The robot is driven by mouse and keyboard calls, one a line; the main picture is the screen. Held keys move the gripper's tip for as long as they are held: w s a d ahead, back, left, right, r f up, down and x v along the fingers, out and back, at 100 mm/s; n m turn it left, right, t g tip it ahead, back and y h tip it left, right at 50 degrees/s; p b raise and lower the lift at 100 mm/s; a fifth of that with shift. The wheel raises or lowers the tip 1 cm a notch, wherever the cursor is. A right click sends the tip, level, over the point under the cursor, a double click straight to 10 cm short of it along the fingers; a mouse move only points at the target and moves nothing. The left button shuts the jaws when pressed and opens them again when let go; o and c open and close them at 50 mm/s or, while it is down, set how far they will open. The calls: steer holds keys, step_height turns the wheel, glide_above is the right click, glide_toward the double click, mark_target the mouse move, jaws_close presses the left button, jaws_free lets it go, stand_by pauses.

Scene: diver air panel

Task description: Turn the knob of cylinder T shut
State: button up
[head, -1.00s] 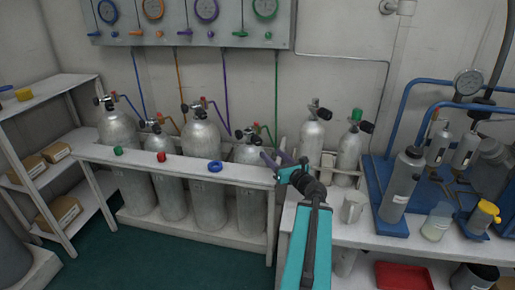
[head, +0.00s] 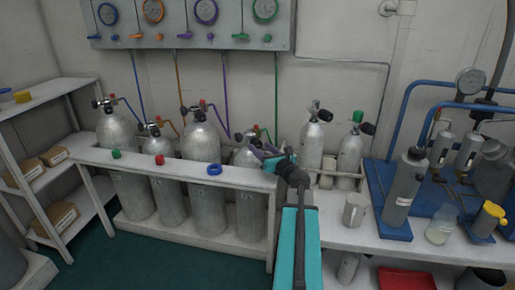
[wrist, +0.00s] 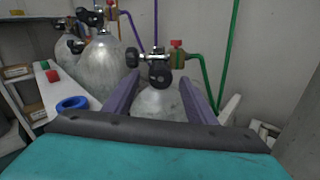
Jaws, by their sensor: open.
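No letter T is readable on any cylinder. Several grey cylinders stand in a row behind a white rail. The rightmost one, on the green hose, shows in the head view (head: 250,215) and in the wrist view (wrist: 158,104). Its valve has a black knob facing me (wrist: 159,76), another black knob at the left (wrist: 132,57) and a red cap (wrist: 176,43). My gripper is open, with purple fingers on either side of this valve in the wrist view (wrist: 160,82). In the head view my gripper (head: 263,153) partly hides the valve. Contact cannot be told.
The white rail (head: 185,165) carries a blue ring (head: 214,170), a red cap (head: 160,160) and a green cap (head: 116,154). A gauge panel (head: 185,35) hangs above.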

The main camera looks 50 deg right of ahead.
steer(key=shift+x, duration=1.4)
steer(key=c, duration=0.9)
steer(key=shift+a, duration=0.4)
steer(key=shift+c, duration=0.7)
steer(key=shift+d, duration=0.3)
steer(key=shift+d, duration=0.1)
